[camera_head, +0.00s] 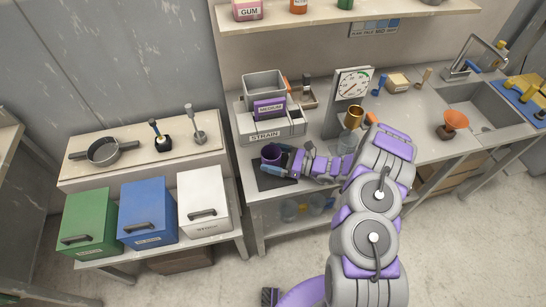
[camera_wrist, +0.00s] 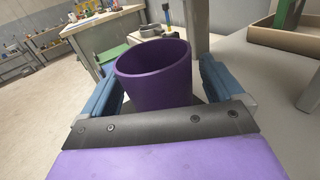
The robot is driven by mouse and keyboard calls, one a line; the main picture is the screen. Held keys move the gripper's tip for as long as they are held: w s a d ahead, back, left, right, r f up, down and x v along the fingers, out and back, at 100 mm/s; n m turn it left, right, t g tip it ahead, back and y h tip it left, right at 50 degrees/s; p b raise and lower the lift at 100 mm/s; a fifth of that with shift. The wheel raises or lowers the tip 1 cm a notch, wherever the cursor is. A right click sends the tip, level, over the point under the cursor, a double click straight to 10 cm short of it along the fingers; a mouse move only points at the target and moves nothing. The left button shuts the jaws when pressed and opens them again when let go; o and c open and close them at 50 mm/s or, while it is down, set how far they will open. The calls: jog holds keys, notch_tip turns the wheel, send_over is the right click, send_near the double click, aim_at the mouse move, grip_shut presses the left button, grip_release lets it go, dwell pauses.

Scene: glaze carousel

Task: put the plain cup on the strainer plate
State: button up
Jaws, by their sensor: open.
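A purple cup (camera_head: 271,154), with no pattern that I can see, stands upright on a dark mat (camera_head: 262,178) at the front of the bench. In the wrist view the purple cup (camera_wrist: 153,80) is between my two blue jaws, its open top showing. My gripper (camera_head: 281,164) is open around the cup, and it also shows in the wrist view (camera_wrist: 160,88); I cannot tell whether a jaw touches it. Just behind is a grey unit labelled STRAIN (camera_head: 285,132). A grey bin (camera_head: 264,83) with a purple MEDIUM tag stands on it. I cannot make out a separate strainer plate.
A dial gauge (camera_head: 352,84) and a gold cup (camera_head: 354,116) stand right of the unit, near my arm. An orange funnel (camera_head: 455,120) and a sink (camera_head: 490,103) are farther right. Green (camera_head: 88,222), blue (camera_head: 147,210) and white (camera_head: 203,195) boxes stand left.

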jog(key=shift+r, duration=0.1)
jog(key=shift+d, duration=0.15)
jog(key=p+v, duration=0.2)
jog(key=v, duration=0.9)
jog(key=shift+d, duration=0.25)
